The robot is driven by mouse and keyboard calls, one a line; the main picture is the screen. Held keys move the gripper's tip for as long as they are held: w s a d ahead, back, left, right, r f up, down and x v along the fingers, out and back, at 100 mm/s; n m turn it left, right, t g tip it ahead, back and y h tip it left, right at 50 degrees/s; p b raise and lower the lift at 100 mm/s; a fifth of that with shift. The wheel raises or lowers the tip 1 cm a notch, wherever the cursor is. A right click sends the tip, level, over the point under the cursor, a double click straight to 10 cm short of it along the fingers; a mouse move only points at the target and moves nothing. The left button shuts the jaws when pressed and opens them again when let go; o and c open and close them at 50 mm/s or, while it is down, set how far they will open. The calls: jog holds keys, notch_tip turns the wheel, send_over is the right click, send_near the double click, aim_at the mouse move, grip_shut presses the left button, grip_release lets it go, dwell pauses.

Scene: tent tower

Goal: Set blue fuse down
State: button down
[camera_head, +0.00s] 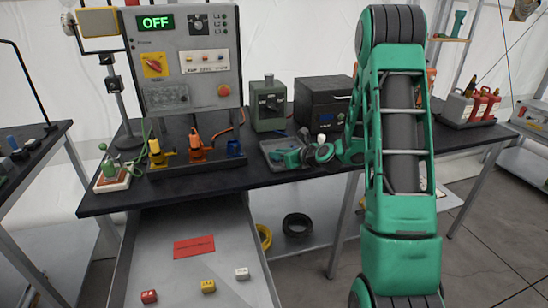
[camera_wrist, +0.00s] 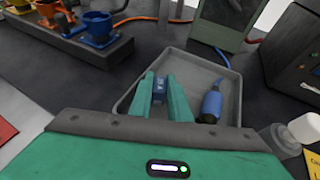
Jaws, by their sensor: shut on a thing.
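My gripper (camera_wrist: 159,99) is shut on the blue fuse (camera_wrist: 160,84), which shows between the two green fingers in the wrist view. The fuse is over or inside the grey tray (camera_wrist: 228,97) on the dark table; whether it touches the tray floor I cannot tell. In the head view my gripper (camera_head: 288,157) is low over the same tray (camera_head: 268,146), and the fuse is hidden there. A blue-handled tool (camera_wrist: 211,104) lies in the tray to the right of my gripper.
A row of orange, yellow and blue sockets (camera_head: 196,152) stands left of the tray. A green-grey machine (camera_head: 268,105) and a dark box (camera_head: 322,103) stand behind it. A panel reading OFF (camera_head: 185,60) rises at the left. A white-capped bottle (camera_wrist: 288,136) is close on the right.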

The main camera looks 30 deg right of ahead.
jog(key=shift+f, duration=0.2)
jog(key=c, duration=1.9)
grip_release()
jog(key=shift+c, duration=0.2)
jog(key=shift+r, duration=0.1)
